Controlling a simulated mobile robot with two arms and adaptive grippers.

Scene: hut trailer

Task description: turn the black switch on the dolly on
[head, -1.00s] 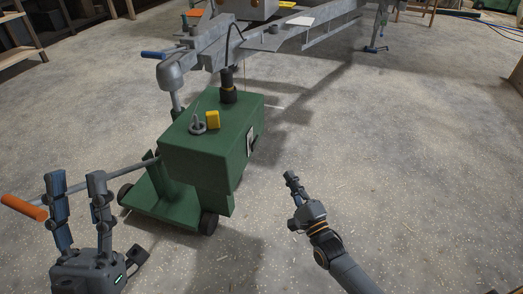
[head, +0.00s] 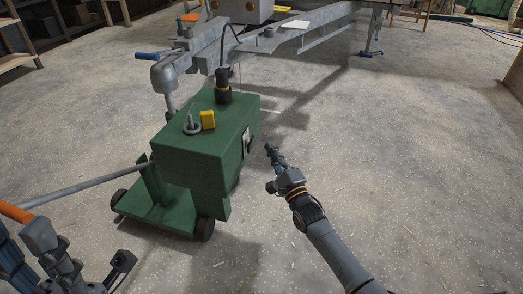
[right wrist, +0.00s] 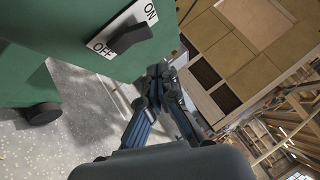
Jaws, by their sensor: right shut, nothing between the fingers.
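The green dolly (head: 203,150) stands left of centre in the head view. Its switch plate (head: 246,137) is on its right side face. In the right wrist view the white plate (right wrist: 101,44) reads ON at its upper right and OFF at its lower left. The black switch (right wrist: 130,38) sticks out between the two words; I cannot tell its setting for sure. My right gripper (head: 271,151) is shut and empty, just right of the switch face. Its fingertips (right wrist: 160,72) show below and right of the switch, apart from it. My left gripper (head: 30,248) is open, partly cut off at the lower left.
The dolly's handle bar (head: 90,188) with an orange grip reaches left, close to my left gripper. A grey trailer frame (head: 325,18) extends behind the dolly. The concrete floor to the right is clear.

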